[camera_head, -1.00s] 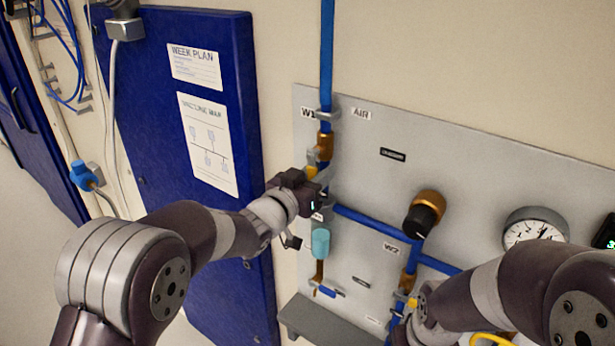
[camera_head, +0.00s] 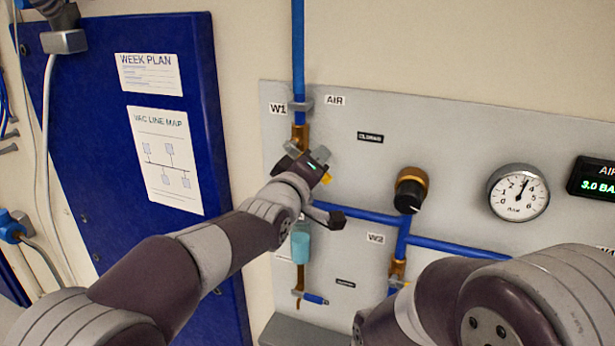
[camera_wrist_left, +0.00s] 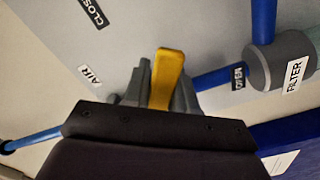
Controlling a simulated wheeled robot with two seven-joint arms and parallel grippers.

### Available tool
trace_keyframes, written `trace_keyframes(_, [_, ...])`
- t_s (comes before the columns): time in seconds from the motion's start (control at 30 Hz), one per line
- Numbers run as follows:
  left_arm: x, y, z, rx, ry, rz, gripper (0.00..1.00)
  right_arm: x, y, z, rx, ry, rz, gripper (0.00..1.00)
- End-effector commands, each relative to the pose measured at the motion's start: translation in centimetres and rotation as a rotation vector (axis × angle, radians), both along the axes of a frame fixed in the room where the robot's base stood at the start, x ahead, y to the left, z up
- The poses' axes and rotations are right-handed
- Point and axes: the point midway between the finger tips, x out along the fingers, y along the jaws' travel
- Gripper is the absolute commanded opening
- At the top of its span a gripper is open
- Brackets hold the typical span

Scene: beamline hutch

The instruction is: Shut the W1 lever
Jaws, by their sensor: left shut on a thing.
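The W1 valve (camera_head: 299,138) is on the blue vertical pipe under the W1 label (camera_head: 278,109). Its yellow lever (camera_wrist_left: 167,75) stands between my left gripper's two grey fingers in the left wrist view. My left gripper (camera_head: 312,165) is shut on this lever and covers most of the valve in the head view. A bit of yellow (camera_head: 326,179) shows beside the fingers, right of the pipe. The CLOSED sign (camera_head: 370,137) is to the right and the OPEN sign (camera_wrist_left: 238,78) shows in the wrist view. My right gripper (camera_head: 364,325) is low near W2, mostly hidden.
A black-and-brass knob (camera_head: 410,190), a round gauge (camera_head: 518,192) and a display reading about 3.0 (camera_head: 594,179) are on the grey panel. A pale blue filter cup (camera_head: 300,246) hangs below my left wrist. A blue door (camera_head: 130,60) stands left.

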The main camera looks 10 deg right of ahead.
Motion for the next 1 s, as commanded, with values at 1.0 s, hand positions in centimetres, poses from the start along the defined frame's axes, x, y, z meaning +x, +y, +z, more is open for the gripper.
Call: trace_keyframes(1.0, [-0.5, -0.7, 3.2, -0.501, 0.358, 0.000, 0.00, 0.0, 0.0, -4.2, 0.000, 0.000, 0.000, 0.43])
